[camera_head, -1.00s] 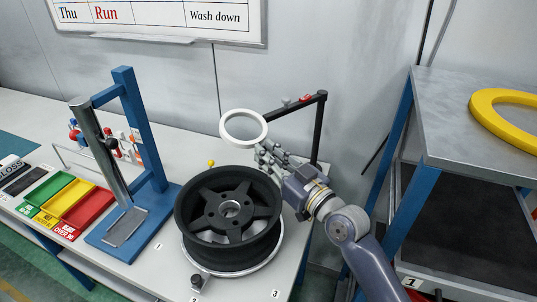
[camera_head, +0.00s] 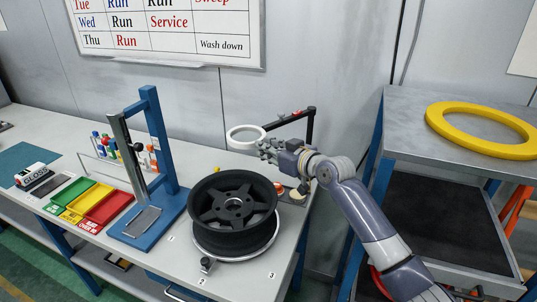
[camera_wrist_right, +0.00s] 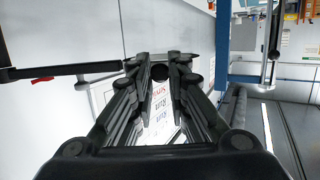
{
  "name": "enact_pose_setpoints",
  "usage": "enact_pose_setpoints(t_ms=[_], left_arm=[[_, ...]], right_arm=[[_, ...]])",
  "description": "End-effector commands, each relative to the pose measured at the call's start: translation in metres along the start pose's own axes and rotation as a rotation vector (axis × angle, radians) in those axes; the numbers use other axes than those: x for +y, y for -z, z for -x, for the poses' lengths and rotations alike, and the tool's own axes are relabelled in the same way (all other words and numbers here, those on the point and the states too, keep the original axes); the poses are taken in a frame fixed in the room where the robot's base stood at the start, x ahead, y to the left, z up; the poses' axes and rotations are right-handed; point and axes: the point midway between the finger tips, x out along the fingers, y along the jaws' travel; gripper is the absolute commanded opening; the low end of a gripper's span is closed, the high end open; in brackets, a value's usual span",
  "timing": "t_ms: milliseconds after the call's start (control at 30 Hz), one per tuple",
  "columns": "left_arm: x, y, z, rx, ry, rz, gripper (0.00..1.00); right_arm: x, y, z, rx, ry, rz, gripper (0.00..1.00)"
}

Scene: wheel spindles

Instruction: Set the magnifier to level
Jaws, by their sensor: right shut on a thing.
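The magnifier is a white ring (camera_head: 232,145) on a jointed black arm (camera_head: 310,125) above the back right of the bench. In the head view the ring looks near flat, but I cannot tell if it is exactly level. My right gripper (camera_head: 268,148) is shut on the ring's right edge, and its fingers hide that part. In the right wrist view the fingertips (camera_wrist_right: 174,62) meet at a thin dark edge, with the black arm (camera_wrist_right: 70,69) coming in from the left. My left gripper is not in view.
A black wheel (camera_head: 233,238) sits on a round plate in front of the magnifier. A blue stand (camera_head: 160,130) is left of it, with green, yellow and red trays (camera_head: 104,206) further left. A side table (camera_head: 400,110) with a yellow ring (camera_head: 480,143) is at the right.

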Motion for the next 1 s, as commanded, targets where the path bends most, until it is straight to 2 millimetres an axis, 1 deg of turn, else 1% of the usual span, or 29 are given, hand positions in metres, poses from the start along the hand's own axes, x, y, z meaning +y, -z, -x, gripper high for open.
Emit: enact_pose_setpoints(t_ms=[100,400,433,500,733,867,1000], left_arm=[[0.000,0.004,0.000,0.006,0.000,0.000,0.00],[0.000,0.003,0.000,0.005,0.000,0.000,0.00],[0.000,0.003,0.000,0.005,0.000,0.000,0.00],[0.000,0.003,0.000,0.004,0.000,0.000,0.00],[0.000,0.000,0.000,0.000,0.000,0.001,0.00],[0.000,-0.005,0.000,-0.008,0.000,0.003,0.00],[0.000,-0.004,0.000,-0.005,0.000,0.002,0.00]], right_arm=[[0.000,0.002,-0.001,-0.002,0.003,-0.001,0.00],[0.000,0.002,-0.001,-0.001,0.003,-0.001,0.00],[0.000,0.002,-0.001,-0.001,0.003,-0.001,0.22],[0.000,0.002,-0.001,-0.001,0.002,-0.001,0.38],[0.000,0.002,-0.001,-0.001,0.002,-0.001,0.38],[0.000,0.001,0.000,-0.001,0.002,0.000,0.38],[0.001,0.001,0.009,-0.001,0.001,0.000,0.38]])
